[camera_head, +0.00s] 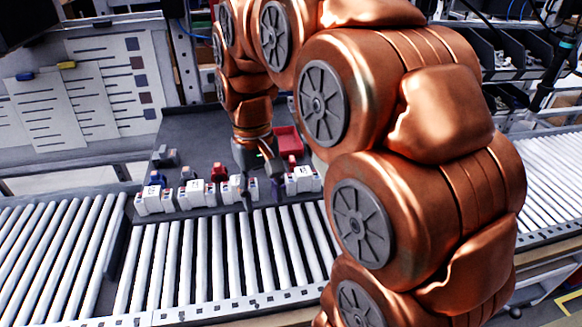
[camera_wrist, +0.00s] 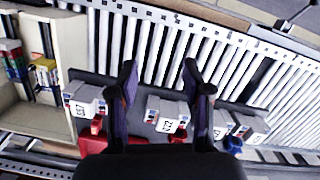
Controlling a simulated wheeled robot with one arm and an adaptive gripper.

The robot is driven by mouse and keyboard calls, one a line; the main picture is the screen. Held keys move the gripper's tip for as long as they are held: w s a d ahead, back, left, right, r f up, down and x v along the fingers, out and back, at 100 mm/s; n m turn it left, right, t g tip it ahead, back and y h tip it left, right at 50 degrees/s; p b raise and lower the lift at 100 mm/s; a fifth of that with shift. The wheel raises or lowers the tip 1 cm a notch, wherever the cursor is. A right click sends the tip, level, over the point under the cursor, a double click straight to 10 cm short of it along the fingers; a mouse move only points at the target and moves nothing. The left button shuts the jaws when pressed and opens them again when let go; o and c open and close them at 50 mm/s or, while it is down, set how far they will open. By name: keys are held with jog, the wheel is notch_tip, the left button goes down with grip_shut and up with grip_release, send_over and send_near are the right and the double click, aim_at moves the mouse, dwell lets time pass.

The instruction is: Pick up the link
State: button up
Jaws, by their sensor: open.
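Several white and grey blocks with printed labels stand in a row along the front of a dark tray (camera_head: 185,128). I cannot tell which part is the link. In the head view one block (camera_head: 155,199) is at the left, one (camera_head: 198,193) beside it, and one (camera_head: 303,179) at the right. My gripper (camera_head: 260,196) points down over the row, open, and partly hides what is behind it. In the wrist view a labelled block (camera_wrist: 167,114) shows between the spread fingers of my gripper (camera_wrist: 160,72), with nothing seen held.
A red bin (camera_head: 289,141) stands on the tray behind the row, and a small red part (camera_head: 218,171) lies left of my gripper. Roller conveyor (camera_head: 215,258) runs in front and looks clear.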

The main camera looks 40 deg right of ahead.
jog(key=w+d+m+b, duration=0.1)
jog(key=w+d, duration=0.6)
jog(key=w, duration=0.1)
jog(key=m+b, duration=0.2)
send_over(292, 158)
jog(key=shift+w+f, duration=0.2)
jog(key=shift+f, duration=0.4)
jog(key=shift+w+d+f+m, duration=0.1)
jog(key=shift+d+m, duration=0.2)
jog(key=shift+d+f+b, duration=0.15)
jog(key=shift+f+b, duration=0.85)
jog(key=shift+f, duration=0.35)
jog(key=shift+s+a+f+p, duration=0.15)
jog(key=shift+a+f+p, duration=0.1)
jog(key=shift+f+p, duration=0.35)
jog(key=shift+s+a+f+p, duration=0.1)
jog(key=shift+a+f+p, duration=0.2)
jog(key=shift+f, duration=0.45)
jog(key=shift+s+f+p, duration=0.1)
jog(key=shift+f+p, duration=0.25)
jog(key=shift+f, duration=0.85)
grip_shut()
